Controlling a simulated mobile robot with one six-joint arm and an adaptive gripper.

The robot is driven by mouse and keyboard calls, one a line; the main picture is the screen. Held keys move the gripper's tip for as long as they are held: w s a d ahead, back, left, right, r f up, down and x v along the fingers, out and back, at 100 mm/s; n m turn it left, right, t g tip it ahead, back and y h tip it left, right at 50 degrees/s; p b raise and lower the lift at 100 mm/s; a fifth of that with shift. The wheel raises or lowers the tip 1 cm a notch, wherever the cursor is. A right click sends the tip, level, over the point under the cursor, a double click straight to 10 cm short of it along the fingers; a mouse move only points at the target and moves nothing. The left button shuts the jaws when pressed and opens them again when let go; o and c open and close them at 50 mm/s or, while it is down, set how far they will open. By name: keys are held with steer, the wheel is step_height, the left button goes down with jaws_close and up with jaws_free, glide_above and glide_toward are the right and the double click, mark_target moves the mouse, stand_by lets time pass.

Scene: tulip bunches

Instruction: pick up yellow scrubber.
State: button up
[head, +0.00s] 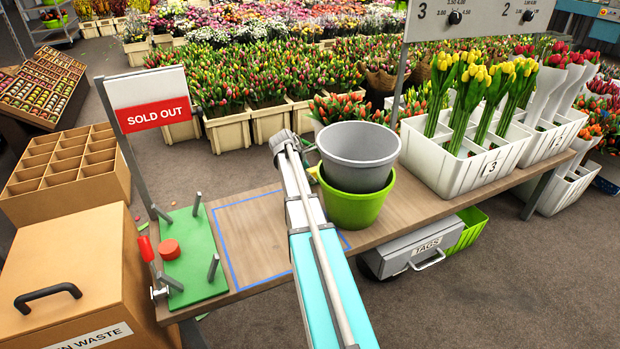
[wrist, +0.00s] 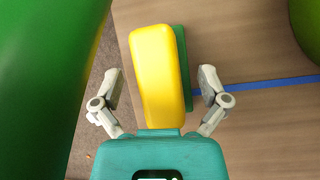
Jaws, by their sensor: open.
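The yellow scrubber (wrist: 157,75) shows in the wrist view at the edge of the wooden table, with a green layer (wrist: 182,60) along its right side. My gripper (wrist: 160,76) is open, with one finger on each side of the scrubber. Gaps show between both fingers and the scrubber, so it is not gripped. In the head view I cannot make out the scrubber clearly; my arm and the buckets cover that part of the table.
A grey bucket (head: 360,143) sits in a green bucket (head: 352,208) beside my arm. A blue outline (head: 226,268) marks the wooden table (head: 410,205). A green board with pegs (head: 188,240) lies left. White tulip crates (head: 440,165) stand right. A large green shape (wrist: 35,80) fills the wrist view's left.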

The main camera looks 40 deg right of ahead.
jaws_close()
stand_by(0.4)
steer(key=shift+a+r, duration=0.1)
steer(key=shift+r, duration=0.05)
steer(key=shift+a+r+p, duration=0.3)
steer(key=shift+r+p, duration=0.05)
steer(key=shift+p, duration=0.15)
steer(key=w+a+r+p, duration=0.2)
steer(key=a+r+p, duration=0.5)
steer(key=a, duration=0.6)
